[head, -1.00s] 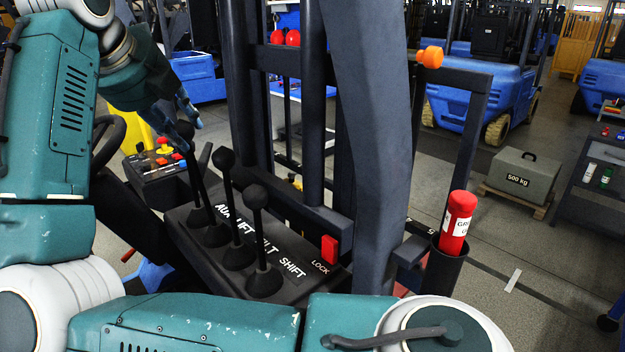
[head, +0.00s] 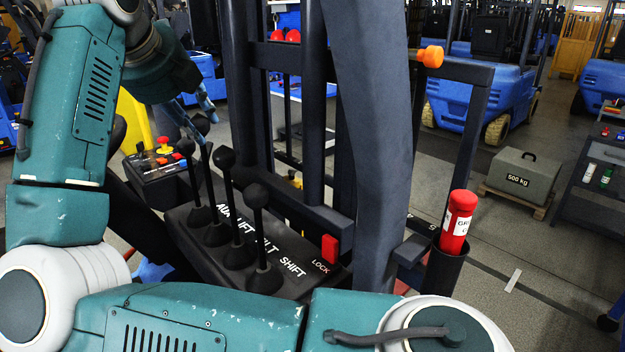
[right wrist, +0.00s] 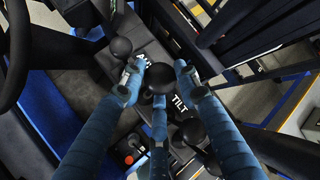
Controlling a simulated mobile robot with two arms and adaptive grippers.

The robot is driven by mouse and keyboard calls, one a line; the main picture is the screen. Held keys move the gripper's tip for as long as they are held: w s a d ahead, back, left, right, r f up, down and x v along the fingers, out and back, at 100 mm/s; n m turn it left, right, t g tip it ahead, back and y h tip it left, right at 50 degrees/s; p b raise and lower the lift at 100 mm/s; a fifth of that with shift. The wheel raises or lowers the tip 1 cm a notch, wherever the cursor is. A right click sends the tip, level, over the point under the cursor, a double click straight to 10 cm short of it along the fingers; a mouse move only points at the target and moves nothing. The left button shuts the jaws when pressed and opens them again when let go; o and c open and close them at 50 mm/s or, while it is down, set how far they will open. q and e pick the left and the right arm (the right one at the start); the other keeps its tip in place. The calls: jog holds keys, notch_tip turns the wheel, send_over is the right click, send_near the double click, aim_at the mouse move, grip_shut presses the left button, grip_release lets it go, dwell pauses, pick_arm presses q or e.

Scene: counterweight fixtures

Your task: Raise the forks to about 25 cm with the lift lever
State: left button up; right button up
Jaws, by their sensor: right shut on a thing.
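The lift lever (head: 211,180) is one of several black levers on a dark console marked AUX, LIFT, TILT and SHIFT. My right gripper (head: 199,113) is at its top, with its blue fingers around the round knob. In the right wrist view the knob (right wrist: 158,78) sits between the fingers of the gripper (right wrist: 160,84), which is shut on it. The LIFT label is partly behind the levers in the head view. The dark mast (head: 313,120) stands behind the console. I cannot make out the forks or their height. My left gripper is not in view.
The aux lever (head: 190,175) stands close on the left, the tilt lever (head: 230,205) and shift lever (head: 259,235) on the right. A red LOCK switch (head: 329,248) is on the console. A button box (head: 160,168) lies left. A 500 kg weight (head: 520,178) stands at the right.

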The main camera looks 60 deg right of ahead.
jog(key=shift+r, duration=0.15)
jog(key=o, duration=0.9)
jog(key=shift+w, duration=0.1)
jog(key=p+v, duration=0.2)
jog(key=v, duration=0.8)
jog(key=shift+a+p, duration=0.1)
jog(key=shift+p, duration=0.2)
jog(key=shift+f, duration=0.25)
